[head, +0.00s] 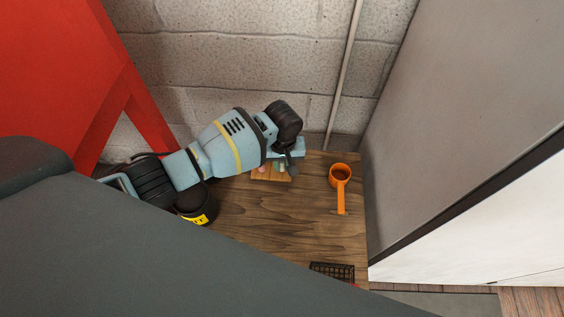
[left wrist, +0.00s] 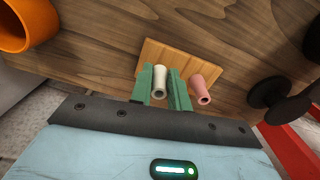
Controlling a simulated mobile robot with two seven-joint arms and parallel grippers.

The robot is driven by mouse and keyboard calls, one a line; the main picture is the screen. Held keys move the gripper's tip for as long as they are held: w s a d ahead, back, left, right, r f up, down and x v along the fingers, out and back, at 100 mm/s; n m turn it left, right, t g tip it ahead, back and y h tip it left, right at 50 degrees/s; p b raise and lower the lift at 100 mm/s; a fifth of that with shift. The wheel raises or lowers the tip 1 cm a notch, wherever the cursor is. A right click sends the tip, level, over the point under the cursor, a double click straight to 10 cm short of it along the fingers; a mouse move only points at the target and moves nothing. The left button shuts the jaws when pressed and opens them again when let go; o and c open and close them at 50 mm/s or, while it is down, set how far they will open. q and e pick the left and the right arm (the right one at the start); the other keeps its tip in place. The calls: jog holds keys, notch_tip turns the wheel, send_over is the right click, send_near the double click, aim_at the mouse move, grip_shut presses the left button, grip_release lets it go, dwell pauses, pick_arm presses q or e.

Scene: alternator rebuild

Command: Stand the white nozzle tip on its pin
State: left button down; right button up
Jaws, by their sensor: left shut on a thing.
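The white nozzle tip (left wrist: 159,83) is a small hollow tube held between the two green fingers of my left gripper (left wrist: 163,88), which is shut on it. Its open end faces the wrist camera. The wooden pin board (left wrist: 180,57) lies behind it, and also shows in the head view (head: 271,179) under my left gripper (head: 281,166). A pink nozzle tip (left wrist: 203,88) is on the board, just right of the fingers in the wrist view. The pin for the white tip is hidden, and I cannot tell whether the tip touches the board. My right gripper is not in view.
A black container with a yellow label (head: 196,207) stands left. A black mesh basket (head: 332,269) is at the near edge. A block wall is behind and a grey panel right.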

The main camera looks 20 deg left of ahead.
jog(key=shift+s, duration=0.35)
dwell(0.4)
pick_arm(q)
jog(key=shift+f, duration=0.15)
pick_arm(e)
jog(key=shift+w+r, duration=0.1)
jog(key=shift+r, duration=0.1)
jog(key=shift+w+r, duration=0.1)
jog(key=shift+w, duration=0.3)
pick_arm(q)
jog(key=shift+f+p, duration=0.2)
jog(key=shift+p, duration=0.25)
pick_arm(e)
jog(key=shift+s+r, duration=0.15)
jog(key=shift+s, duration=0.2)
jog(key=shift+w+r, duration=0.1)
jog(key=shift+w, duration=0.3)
pick_arm(q)
jog(key=shift+f, duration=0.15)
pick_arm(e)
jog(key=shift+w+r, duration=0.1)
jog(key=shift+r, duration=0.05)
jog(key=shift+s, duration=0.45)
pick_arm(q)
jog(key=shift+p, duration=0.35)
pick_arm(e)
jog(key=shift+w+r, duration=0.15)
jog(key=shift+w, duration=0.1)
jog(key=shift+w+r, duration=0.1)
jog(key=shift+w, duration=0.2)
